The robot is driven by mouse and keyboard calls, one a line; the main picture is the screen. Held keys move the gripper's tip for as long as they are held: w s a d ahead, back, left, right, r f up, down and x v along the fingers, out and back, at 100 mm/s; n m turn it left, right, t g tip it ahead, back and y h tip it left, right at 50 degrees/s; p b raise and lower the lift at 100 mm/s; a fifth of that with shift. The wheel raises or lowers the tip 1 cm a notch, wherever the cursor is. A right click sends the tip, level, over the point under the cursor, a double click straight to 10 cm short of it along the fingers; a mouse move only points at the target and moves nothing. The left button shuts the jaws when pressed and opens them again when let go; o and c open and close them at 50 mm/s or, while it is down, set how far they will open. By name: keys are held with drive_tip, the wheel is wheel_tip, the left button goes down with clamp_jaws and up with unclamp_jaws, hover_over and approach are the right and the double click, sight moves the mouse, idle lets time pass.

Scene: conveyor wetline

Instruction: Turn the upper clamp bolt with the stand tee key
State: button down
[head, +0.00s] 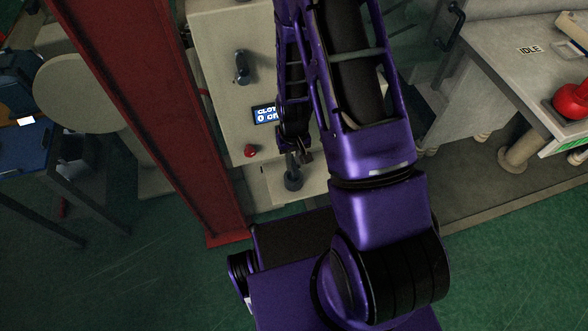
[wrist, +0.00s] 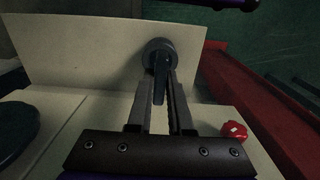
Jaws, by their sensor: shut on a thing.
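My gripper (head: 297,156) points down at the low pale ledge of the cream machine, and its two fingers show in the wrist view (wrist: 159,88). It is shut on a dark grey upright piece (wrist: 160,83) that looks like the stand tee key. This piece rises from a round dark grey base (wrist: 158,48), which also shows on the ledge in the head view (head: 292,181). A grey fitting (head: 241,67) sticks out higher on the cream panel; I cannot tell if it is the upper clamp bolt. My arm hides part of the panel.
A red post (head: 150,110) stands close on the left. A grey cabinet (head: 500,70) marked IDLE, with a red knob (head: 571,100), is at right. Green floor is open in front.

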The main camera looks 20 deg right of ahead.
drive_tip(key=shift+r+p, duration=1.65)
drive_tip(key=shift+r, duration=1.05)
